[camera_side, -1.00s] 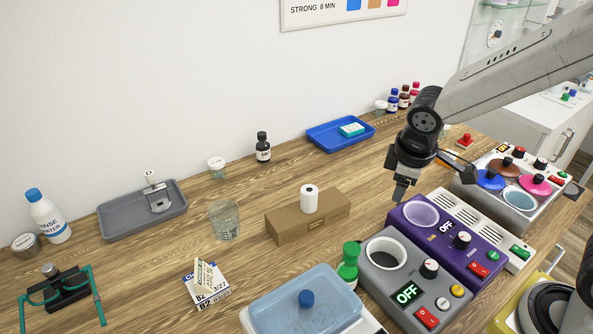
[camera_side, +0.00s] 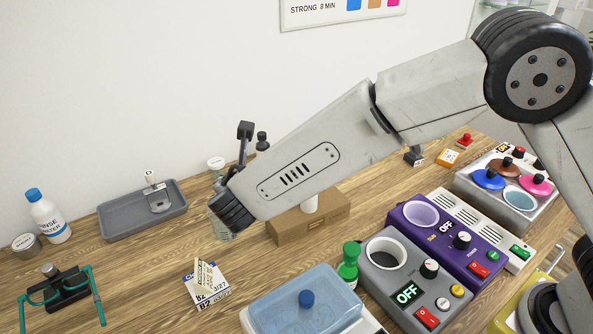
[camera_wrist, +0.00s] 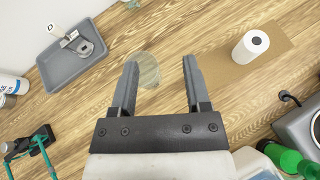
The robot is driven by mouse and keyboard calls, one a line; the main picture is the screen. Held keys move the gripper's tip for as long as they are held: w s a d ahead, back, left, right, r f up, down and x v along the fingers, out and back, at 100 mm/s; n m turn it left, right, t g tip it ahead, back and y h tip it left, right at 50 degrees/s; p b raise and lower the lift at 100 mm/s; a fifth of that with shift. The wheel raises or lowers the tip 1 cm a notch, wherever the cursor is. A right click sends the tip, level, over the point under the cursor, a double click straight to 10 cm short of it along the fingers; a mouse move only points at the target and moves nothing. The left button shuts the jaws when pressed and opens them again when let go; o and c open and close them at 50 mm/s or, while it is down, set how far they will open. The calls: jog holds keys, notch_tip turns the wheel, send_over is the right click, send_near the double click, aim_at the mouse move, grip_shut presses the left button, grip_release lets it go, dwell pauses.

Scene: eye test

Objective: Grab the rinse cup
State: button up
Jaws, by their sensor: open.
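The rinse cup, a clear drinking glass (camera_wrist: 148,69), stands on the wooden bench. In the wrist view it lies just beyond the fingertips, closer to the left finger, which overlaps its edge. My gripper (camera_wrist: 160,64) is open, with nothing held between its two grey fingers. In the side view my arm and wrist cover nearly all of the cup, and the fingers cannot be made out.
A grey tray (camera_side: 115,222) and rinse water bottle (camera_side: 49,220) stand left. A paper roll (camera_wrist: 250,46) stands on a brown box (camera_side: 290,229), right of the cup. A green bottle (camera_side: 348,264) and heater units (camera_side: 397,297) are further right.

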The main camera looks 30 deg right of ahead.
jog(key=shift+n+t+y, duration=0.3)
jog(key=shift+n+t, duration=0.1)
jog(key=shift+n, duration=0.4)
jog(key=shift+w+a+f, duration=0.25)
jog(key=shift+w+f, duration=0.15)
jog(key=shift+f, duration=1.4)
jog(key=shift+w+a+f, duration=0.3)
jog(key=shift+w+f, duration=0.1)
jog(key=shift+f, duration=1.35)
jog(key=shift+w+a+f, duration=0.25)
jog(key=shift+w+f, duration=0.15)
jog(key=shift+f, duration=1.4)
jog(key=shift+x, duration=2.6)
jog(key=shift+c, duration=0.2)
grip_shut()
